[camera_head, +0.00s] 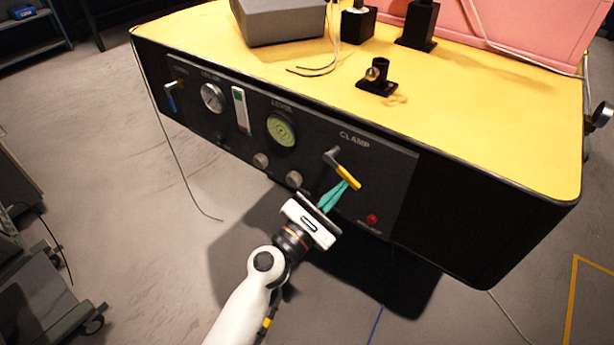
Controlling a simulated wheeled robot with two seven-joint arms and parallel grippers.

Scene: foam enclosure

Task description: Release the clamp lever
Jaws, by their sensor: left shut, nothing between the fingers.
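The clamp lever (346,176) is on the black front panel, below the word CLAMP. It has a grey metal arm at its upper left and a yellow grip that points down and to the right. My left gripper (344,188), with green fingers, is shut and empty. Its fingertips are at the lower left side of the yellow grip, very close to it; I cannot tell whether they touch. My right gripper is not in view.
The panel (398,180) also carries a red light (372,219), a green gauge (281,130), round knobs and a blue-handled lever (171,97).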

